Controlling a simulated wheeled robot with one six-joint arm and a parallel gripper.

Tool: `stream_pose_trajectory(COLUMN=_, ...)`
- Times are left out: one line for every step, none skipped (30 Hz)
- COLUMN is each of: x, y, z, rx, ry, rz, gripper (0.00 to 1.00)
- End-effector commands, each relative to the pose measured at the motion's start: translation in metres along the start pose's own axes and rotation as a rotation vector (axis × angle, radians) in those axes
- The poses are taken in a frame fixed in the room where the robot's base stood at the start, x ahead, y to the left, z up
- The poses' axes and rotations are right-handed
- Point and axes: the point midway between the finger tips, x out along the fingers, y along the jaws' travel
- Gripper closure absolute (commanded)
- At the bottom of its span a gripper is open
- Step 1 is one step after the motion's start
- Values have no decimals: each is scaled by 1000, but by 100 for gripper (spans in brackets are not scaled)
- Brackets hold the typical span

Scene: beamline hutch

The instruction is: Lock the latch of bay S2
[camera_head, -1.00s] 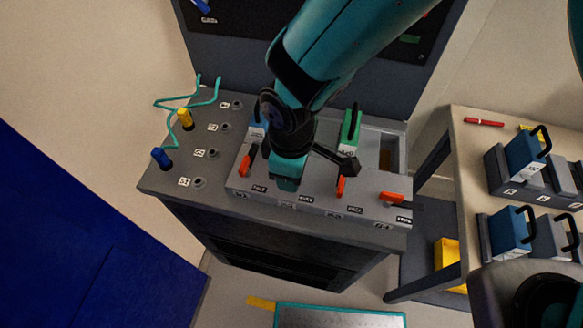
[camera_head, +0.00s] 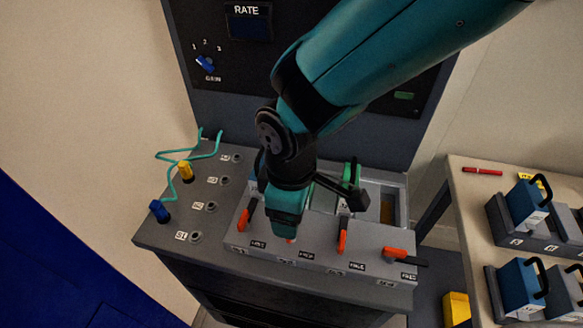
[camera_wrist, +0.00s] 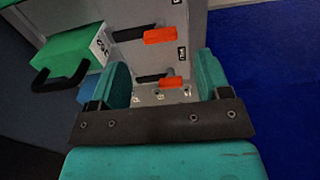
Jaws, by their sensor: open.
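A grey bay block (camera_head: 375,268) with orange-handled latches stands on the bench. The S2 latch (camera_head: 290,240) is mostly hidden behind my gripper (camera_head: 287,222) in the head view; only a bit of orange shows below it. In the wrist view, my gripper (camera_wrist: 164,88) is open and empty, its two teal fingers apart. What appears to be the S2 latch (camera_wrist: 170,83) shows between and beyond the fingers, its orange end pointing right. I cannot tell whether the fingers touch it. The S2 latch lies parallel to the S3 latch (camera_wrist: 160,36).
The S1 latch (camera_head: 244,220) is left of my gripper. The S4 latch (camera_head: 395,253) lies sideways, unlike S3. A green module (camera_wrist: 65,62) with a black handle stands near the fingers. A teal cable (camera_head: 171,180) and plugs are at left; a side table (camera_head: 465,205) holds blue modules.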

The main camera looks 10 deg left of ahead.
Motion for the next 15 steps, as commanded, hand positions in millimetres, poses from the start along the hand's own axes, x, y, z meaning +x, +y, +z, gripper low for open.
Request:
stream_pose_trajectory(x=-14, y=1, z=-1, rx=0, ry=8, rz=4, gripper=30)
stream_pose_trajectory(x=-22, y=1, z=-1, rx=0, ry=7, rz=4, gripper=30)
stream_pose_trajectory(x=-32, y=1, z=-1, rx=0, ry=7, rz=4, gripper=30)
stream_pose_trajectory(x=-40, y=1, z=-1, rx=0, ry=7, rz=4, gripper=30)
stream_pose_trajectory(x=-48, y=1, z=-1, rx=0, ry=6, rz=3, gripper=30)
stream_pose_trajectory(x=-58, y=1, z=-1, rx=0, ry=6, rz=3, gripper=30)
stream_pose_trajectory(x=-65, y=1, z=-1, rx=0, ry=7, rz=4, gripper=30)
stream_pose_trajectory(x=-72, y=1, z=-1, rx=0, ry=6, rz=4, gripper=30)
stream_pose_trajectory(x=-80, y=1, z=-1, rx=0, ry=5, rz=3, gripper=30)
stream_pose_trajectory(x=-85, y=1, z=0, rx=0, ry=5, rz=3, gripper=30)
stream_pose_trajectory(x=-91, y=0, z=0, rx=0, ry=4, rz=3, gripper=30)
stream_pose_trajectory(x=-97, y=1, z=0, rx=0, ry=4, rz=2, gripper=30)
stream_pose_trajectory(x=-101, y=1, z=-1, rx=0, ry=4, rz=2, gripper=30)
stream_pose_trajectory(x=-104, y=0, z=0, rx=0, ry=2, rz=1, gripper=30)
stream_pose_trajectory(x=-108, y=0, z=0, rx=0, ry=2, rz=1, gripper=30)
